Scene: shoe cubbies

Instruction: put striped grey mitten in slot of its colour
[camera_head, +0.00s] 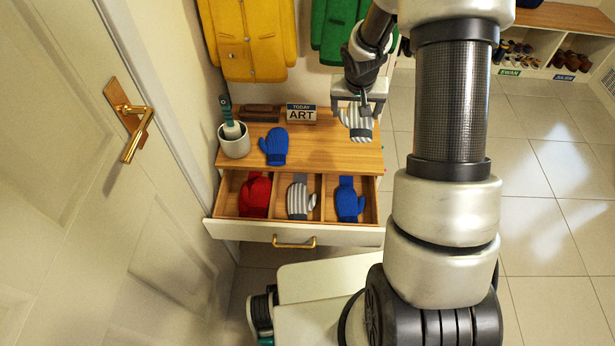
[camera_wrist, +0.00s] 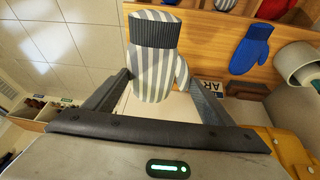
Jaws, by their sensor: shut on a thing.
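My gripper (camera_head: 357,106) is shut on a striped grey mitten (camera_head: 358,126), held above the right end of the wooden cabinet top. In the wrist view the mitten (camera_wrist: 155,65) sits between the fingers, its dark ribbed cuff pointing away from the gripper. The open drawer (camera_head: 262,230) below has three compartments. The left one holds red (camera_head: 256,197), the middle one another striped grey mitten (camera_head: 299,200), the right one a blue mitten (camera_head: 347,204).
A loose blue mitten (camera_head: 275,147) lies on the cabinet top (camera_head: 310,157). Yellow (camera_head: 250,40) and green coats hang behind. A door (camera_head: 85,200) is at left.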

